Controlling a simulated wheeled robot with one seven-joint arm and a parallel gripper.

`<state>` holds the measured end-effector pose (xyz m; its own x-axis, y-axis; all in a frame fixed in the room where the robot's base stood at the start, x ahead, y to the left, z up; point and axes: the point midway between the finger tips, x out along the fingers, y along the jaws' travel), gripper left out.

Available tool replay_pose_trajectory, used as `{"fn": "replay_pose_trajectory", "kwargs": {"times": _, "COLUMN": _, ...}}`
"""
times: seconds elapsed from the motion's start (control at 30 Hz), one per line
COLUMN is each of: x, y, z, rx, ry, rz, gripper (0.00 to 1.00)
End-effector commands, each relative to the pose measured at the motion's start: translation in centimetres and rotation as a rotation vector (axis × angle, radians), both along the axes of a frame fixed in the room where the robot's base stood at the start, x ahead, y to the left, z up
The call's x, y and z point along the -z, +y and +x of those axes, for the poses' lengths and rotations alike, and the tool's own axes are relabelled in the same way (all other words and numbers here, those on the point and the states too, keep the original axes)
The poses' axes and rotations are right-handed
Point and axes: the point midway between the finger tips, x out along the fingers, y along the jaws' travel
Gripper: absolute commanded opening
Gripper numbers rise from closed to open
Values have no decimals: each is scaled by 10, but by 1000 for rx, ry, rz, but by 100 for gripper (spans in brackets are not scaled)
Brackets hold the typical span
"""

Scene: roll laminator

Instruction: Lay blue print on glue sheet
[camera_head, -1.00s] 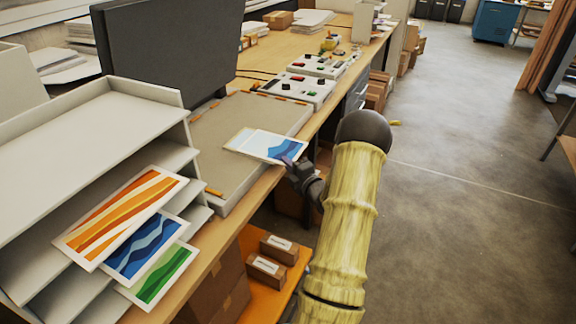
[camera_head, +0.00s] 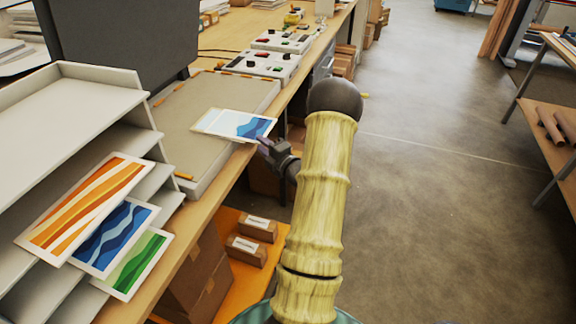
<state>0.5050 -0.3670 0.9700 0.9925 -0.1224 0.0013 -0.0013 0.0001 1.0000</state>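A white-bordered print with blue waves (camera_head: 245,126) lies flat over the grey laminator bed, near its front edge. A pale sheet (camera_head: 206,120) shows at its left; the two overlap or adjoin, and I cannot tell how well they line up. My gripper (camera_head: 264,146) is at the print's lower right edge. Its fingers are small and dark here, so I cannot tell whether they touch the print or are closed. A second blue-wave print (camera_head: 116,236) sticks out of the white tray rack (camera_head: 75,105), between an orange print (camera_head: 85,205) and a green print (camera_head: 136,264).
A dark monitor (camera_head: 120,45) stands behind the laminator bed (camera_head: 165,145). Control boxes (camera_head: 264,64) with knobs sit farther along the bench. Small brown boxes (camera_head: 246,250) lie on an orange shelf below. The floor (camera_head: 430,200) to the right is open.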

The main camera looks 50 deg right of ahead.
Motion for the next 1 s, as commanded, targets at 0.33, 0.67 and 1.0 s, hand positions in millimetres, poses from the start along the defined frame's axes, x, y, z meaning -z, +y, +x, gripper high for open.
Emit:
{"fn": "replay_pose_trajectory", "kwargs": {"times": 0.33, "x": 3, "y": 8, "z": -71, "rx": 3, "ry": 1, "rz": -1, "gripper": 28}}
{"fn": "replay_pose_trajectory", "kwargs": {"times": 0.67, "x": 2, "y": 15, "z": -131, "rx": 3, "ry": 0, "rz": -1, "gripper": 28}}
{"fn": "replay_pose_trajectory", "kwargs": {"times": 1.0, "x": 0, "y": 18, "z": -143, "rx": 0, "ry": -1, "rz": 0, "gripper": 28}}
